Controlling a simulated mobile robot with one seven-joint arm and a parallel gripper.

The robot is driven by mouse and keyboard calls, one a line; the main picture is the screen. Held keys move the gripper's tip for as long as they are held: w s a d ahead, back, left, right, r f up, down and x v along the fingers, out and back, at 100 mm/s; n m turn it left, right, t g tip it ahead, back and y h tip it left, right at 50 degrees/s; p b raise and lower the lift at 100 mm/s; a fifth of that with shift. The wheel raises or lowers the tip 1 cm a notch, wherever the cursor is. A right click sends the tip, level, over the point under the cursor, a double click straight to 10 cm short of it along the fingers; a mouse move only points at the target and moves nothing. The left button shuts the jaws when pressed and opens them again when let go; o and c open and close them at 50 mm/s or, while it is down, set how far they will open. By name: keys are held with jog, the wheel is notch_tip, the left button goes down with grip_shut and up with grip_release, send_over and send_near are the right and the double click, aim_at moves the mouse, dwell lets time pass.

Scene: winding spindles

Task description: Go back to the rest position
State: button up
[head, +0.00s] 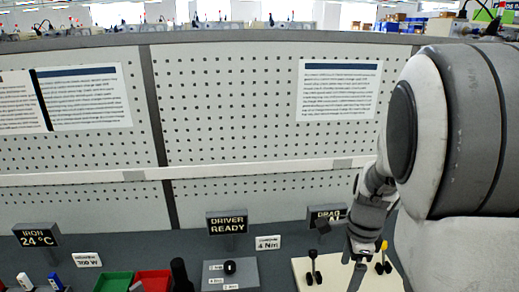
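My gripper (357,262) points down at the lower right of the head view, over a cream board (308,265). Its fingertips are small and run towards the bottom edge, so whether they are open or shut is unclear. A black spindle-like piece (314,268) stands on the board to the left of the gripper. A piece with a yellow top (384,252) and black parts stands just to its right. My arm covers much of the right side and hides part of the board and the sign marked DRAG (322,212).
A pegboard wall (260,140) with paper sheets closes off the back. Signs read DRIVER READY (227,222) and IRON 24 °C (36,235). A green bin (113,282), a red bin (154,281), a black upright cylinder (180,274) and a grey box (243,275) with a black knob stand left.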

jog(key=s+a+r+n+t, duration=0.2)
jog(key=s+a+r+n, duration=0.3)
jog(key=n, duration=0.5)
jog(key=s+a+r+n+t, duration=0.3)
jog(key=s+a+r+n, duration=0.1)
jog(key=s+r+n, duration=0.3)
jog(key=shift+a+r+n, duration=0.35)
jog(key=shift+r+n, duration=1.05)
jog(key=shift+n, duration=0.4)
jog(key=shift+s, duration=0.1)
